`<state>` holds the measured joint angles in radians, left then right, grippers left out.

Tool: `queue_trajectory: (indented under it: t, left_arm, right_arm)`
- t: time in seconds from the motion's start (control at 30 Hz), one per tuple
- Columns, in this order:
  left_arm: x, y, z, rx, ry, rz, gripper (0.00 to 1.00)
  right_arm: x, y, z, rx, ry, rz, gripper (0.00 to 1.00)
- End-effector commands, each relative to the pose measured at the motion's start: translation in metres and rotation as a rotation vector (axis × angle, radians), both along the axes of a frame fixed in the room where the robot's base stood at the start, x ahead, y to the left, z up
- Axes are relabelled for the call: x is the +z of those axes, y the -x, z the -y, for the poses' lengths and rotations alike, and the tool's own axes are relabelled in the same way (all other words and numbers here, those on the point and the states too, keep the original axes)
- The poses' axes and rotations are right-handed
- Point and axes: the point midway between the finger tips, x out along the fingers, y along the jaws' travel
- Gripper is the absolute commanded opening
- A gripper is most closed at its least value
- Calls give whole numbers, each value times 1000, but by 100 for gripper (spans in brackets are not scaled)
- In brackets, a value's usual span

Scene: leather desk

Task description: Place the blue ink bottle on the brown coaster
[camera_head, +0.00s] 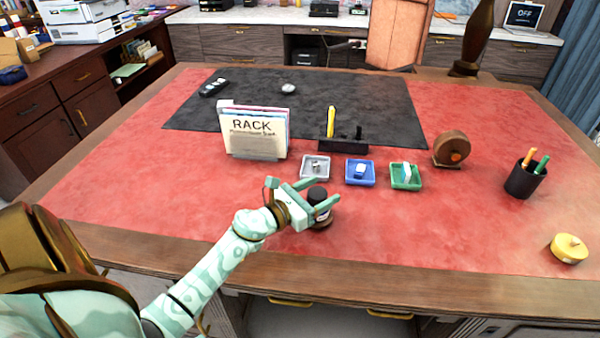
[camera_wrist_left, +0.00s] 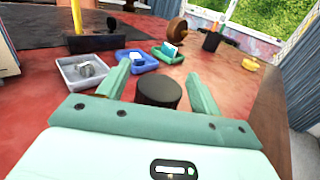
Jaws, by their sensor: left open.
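A small dark bottle (camera_head: 318,197) with a black cap and a pale label stands upright near the desk's front edge. Its blue colour does not show. My left gripper (camera_head: 329,189) is open, with its fingers on either side of the bottle. In the left wrist view the black cap (camera_wrist_left: 158,92) sits between the two spread fingers, with visible gaps on both sides. A dark brown rim shows at the bottle's foot; I cannot tell whether it is the brown coaster or part of the bottle. My right gripper is not in view.
Behind the bottle are a grey tray (camera_head: 315,167), a blue tray (camera_head: 360,180) and a green tray (camera_head: 406,184). A rack of papers (camera_head: 253,133) stands behind left. A tape dispenser (camera_head: 451,148), a pen cup (camera_head: 524,181) and a yellow round object (camera_head: 568,249) are right.

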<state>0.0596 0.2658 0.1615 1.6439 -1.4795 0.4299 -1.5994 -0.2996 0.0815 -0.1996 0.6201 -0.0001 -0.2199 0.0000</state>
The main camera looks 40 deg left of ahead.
Motion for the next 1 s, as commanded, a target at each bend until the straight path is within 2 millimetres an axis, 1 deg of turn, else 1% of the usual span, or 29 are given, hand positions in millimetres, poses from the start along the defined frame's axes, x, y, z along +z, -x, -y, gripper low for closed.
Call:
queue_trajectory:
  t: [0.03, 0.2, 0.3, 0.43, 0.6, 1.0]
  left_arm:
    - [-2, 12, -2, -1, -3, -3, 65]
    - [-3, 53, -12, -1, -2, -5, 65]
    - [-2, 74, -17, 0, -2, -5, 65]
    - [-2, 93, -22, -1, 0, -4, 65]
    - [-1, 103, -24, -2, -1, -2, 65]
    - [0, 103, -24, -1, 0, -1, 65]
  right_arm:
    - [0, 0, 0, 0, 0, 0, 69]
    - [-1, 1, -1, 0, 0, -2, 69]
    - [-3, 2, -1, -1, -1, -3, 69]
    - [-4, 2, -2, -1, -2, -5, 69]
    - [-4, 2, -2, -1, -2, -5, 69]
    - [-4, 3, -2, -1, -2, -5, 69]
